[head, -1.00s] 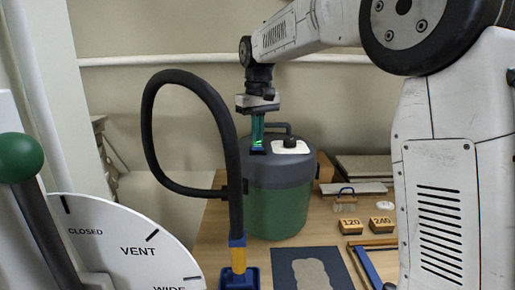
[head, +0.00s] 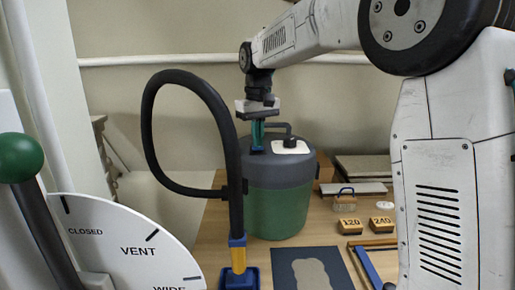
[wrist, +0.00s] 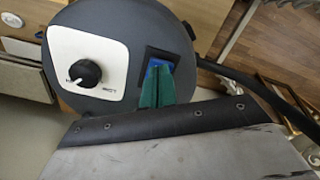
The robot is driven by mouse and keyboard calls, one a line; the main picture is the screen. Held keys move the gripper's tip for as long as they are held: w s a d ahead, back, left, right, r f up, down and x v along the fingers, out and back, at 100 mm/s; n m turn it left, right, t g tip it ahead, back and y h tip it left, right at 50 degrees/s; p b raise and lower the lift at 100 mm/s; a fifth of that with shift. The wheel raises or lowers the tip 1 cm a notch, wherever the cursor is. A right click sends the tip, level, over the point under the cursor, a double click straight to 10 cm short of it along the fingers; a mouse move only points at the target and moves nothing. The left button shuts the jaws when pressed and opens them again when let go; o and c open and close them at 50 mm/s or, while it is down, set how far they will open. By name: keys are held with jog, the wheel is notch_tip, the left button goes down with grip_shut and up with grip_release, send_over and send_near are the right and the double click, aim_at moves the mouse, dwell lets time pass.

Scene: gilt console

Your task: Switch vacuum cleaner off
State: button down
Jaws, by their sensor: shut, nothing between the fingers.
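The vacuum cleaner (head: 280,205) is a green canister with a dark grey lid, standing on the wooden table. Its lid bears a white panel (wrist: 88,50) with a black knob (wrist: 84,73). Beside the panel is a blue rocker switch (wrist: 161,55) in a dark frame. My gripper (wrist: 157,68) is shut and empty, its green fingertips at the rocker, apparently touching it. They partly cover the switch, so its tilt is hard to tell. In the head view my gripper (head: 257,149) points straight down onto the lid, left of the white panel.
A black hose (head: 147,130) loops up left of the canister to a yellow and blue fitting (head: 238,260). A dark mat (head: 310,270), blocks marked 120 (head: 349,226) and 240 (head: 381,224), and a blue-handled tool (head: 368,266) lie in front. A VENT dial (head: 125,245) stands at left.

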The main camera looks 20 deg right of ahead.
jog(key=shift+f, duration=0.35)
jog(key=shift+r, duration=3.5)
